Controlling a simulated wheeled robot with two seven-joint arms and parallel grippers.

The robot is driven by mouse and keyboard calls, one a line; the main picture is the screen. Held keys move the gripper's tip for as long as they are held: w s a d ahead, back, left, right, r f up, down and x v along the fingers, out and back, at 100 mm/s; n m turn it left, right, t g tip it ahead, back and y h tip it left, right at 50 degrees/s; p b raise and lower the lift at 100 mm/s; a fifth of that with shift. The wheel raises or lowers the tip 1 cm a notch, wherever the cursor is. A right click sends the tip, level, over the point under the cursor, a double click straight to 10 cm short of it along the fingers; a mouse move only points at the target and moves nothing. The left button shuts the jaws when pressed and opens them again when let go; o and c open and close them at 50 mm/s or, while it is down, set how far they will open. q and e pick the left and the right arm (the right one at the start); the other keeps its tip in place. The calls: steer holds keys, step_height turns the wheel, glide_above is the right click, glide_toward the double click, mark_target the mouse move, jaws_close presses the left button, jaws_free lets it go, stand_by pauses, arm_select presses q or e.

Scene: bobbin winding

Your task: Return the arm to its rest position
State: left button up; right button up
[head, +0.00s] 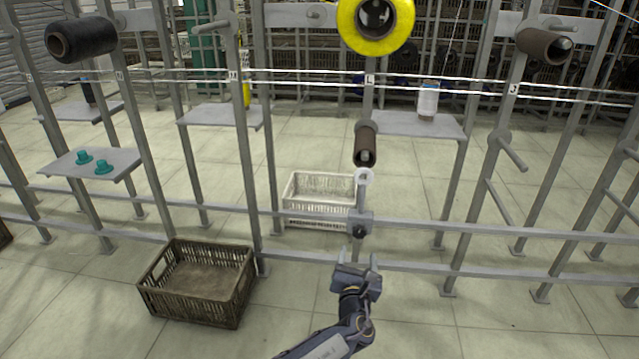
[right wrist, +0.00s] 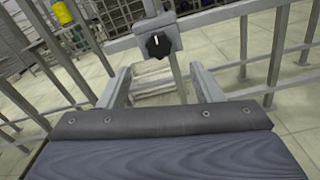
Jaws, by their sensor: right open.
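My right gripper (head: 358,262) is at the lower middle of the head view, empty and open, just below and in front of a knob (head: 360,229) on the rack's post. In the right wrist view the two fingers of the right gripper (right wrist: 160,80) stand apart with nothing between them. The black knob (right wrist: 158,44) with a white mark shows beyond the fingertips, apart from them. My left gripper is not in view.
A metal rack carries a yellow bobbin (head: 376,22), a brown tube (head: 366,146), a black bobbin (head: 82,39) and another brown tube (head: 544,46). A dark crate (head: 241,290) and a white crate (head: 319,218) stand on the floor. The floor at right front is clear.

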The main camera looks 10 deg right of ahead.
steer(key=s+d+f+m+g+h, duration=0.2)
steer(key=s+d+f+m+g, duration=0.1)
steer(key=d+f+m+g, duration=0.3)
steer(key=s+d+f+m+g+y, duration=0.25)
steer(key=s+f+m+g, duration=0.35)
steer(key=s+m, duration=0.5)
steer(key=s+a+r+m+g+y, duration=0.1)
steer(key=s+a+r+m+y, duration=0.65)
steer(key=r+m, duration=0.2)
steer(key=s+d+r+m+t, duration=0.1)
steer(key=s+r+m, duration=0.5)
steer(key=s+r, duration=0.8)
step_height(320, 180, up, 28)
steer(key=p, duration=3)
steer(key=shift+s+n+y, duration=0.15)
steer(key=shift+n+y, duration=0.2)
steer(key=shift+y, duration=0.05)
